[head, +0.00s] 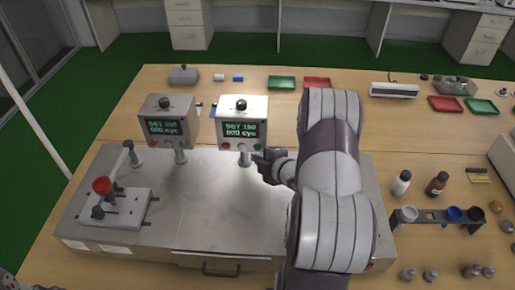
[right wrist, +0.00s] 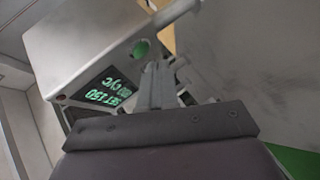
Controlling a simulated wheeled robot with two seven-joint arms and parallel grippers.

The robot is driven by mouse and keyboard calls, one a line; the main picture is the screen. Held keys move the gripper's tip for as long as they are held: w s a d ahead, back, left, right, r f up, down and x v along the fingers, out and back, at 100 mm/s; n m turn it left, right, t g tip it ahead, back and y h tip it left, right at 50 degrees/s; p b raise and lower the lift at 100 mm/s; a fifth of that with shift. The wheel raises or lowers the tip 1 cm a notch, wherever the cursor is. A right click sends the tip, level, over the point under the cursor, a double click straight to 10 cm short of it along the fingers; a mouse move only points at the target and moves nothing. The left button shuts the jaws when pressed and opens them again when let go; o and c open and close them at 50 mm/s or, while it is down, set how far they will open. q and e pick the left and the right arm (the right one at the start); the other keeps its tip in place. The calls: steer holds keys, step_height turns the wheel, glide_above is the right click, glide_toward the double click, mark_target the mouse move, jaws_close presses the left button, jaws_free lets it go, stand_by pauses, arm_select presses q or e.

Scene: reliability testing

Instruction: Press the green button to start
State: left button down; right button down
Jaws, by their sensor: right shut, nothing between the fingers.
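The right control box (head: 242,124) stands on a post and has a green-lettered screen reading SET 150 and 000 CYC. A red button (head: 226,146) sits at its lower left. My right gripper (head: 260,160) is shut and empty, at the box's lower right corner. In the right wrist view the green button (right wrist: 141,49) shows on the box face, close to the shut fingertips (right wrist: 156,68). I cannot tell whether they touch it.
A similar box (head: 168,120) stands to the left on the same grey metal bench unit (head: 215,215). A lever fixture with a red knob (head: 103,186) is at its left. Bottles (head: 401,183) and a cup rack stand at the right; trays (head: 282,82) lie behind.

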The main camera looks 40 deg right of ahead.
stand_by(0.7)
steer(key=shift+w+d, duration=0.25)
steer(key=shift+w, duration=0.05)
